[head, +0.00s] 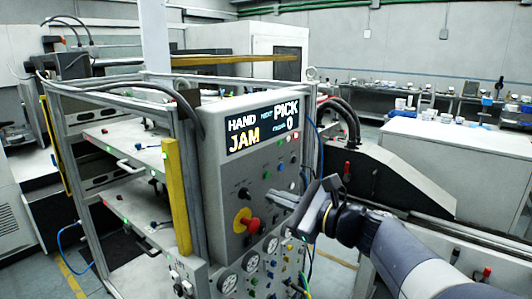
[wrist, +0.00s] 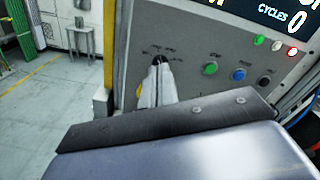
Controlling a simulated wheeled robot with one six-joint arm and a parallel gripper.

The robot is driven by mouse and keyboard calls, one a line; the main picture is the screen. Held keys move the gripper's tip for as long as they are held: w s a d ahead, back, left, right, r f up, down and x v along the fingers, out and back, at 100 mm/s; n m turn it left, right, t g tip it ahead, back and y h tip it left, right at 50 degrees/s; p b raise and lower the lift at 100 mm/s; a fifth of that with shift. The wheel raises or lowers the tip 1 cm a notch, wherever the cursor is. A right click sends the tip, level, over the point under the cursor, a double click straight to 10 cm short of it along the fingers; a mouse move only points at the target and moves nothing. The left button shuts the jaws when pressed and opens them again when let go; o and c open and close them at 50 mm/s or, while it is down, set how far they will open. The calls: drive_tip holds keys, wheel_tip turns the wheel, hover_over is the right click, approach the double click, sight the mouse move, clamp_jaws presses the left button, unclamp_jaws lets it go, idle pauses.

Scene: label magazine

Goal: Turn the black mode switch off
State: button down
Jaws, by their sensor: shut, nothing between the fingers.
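The black mode switch (head: 243,193) is a small knob on the grey control panel (head: 222,170), left of a row of buttons. It also shows in the wrist view (wrist: 158,60), with small labels above it that I cannot read. My gripper (head: 272,197) is shut and empty, to the right of the switch in the head view. In the wrist view my pale fingertips (wrist: 157,72) lie just below the switch and overlap its lower part. I cannot tell whether they touch it. The switch's exact position is too small to read.
A red emergency stop (head: 246,222) on yellow sits below the switch. Green (wrist: 210,68), blue (wrist: 239,74) and black (wrist: 265,82) buttons are to its right. The display (head: 262,127) reads HAND, JAM, PICK and 0. Gauges (head: 252,255) and cables lie lower down.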

sight(245, 194)
drive_tip(key=shift+x, duration=3.55)
drive_tip(key=shift+w+d+f+b, duration=0.1)
drive_tip(key=shift+f+b, duration=0.05)
drive_tip(key=shift+b, duration=0.3)
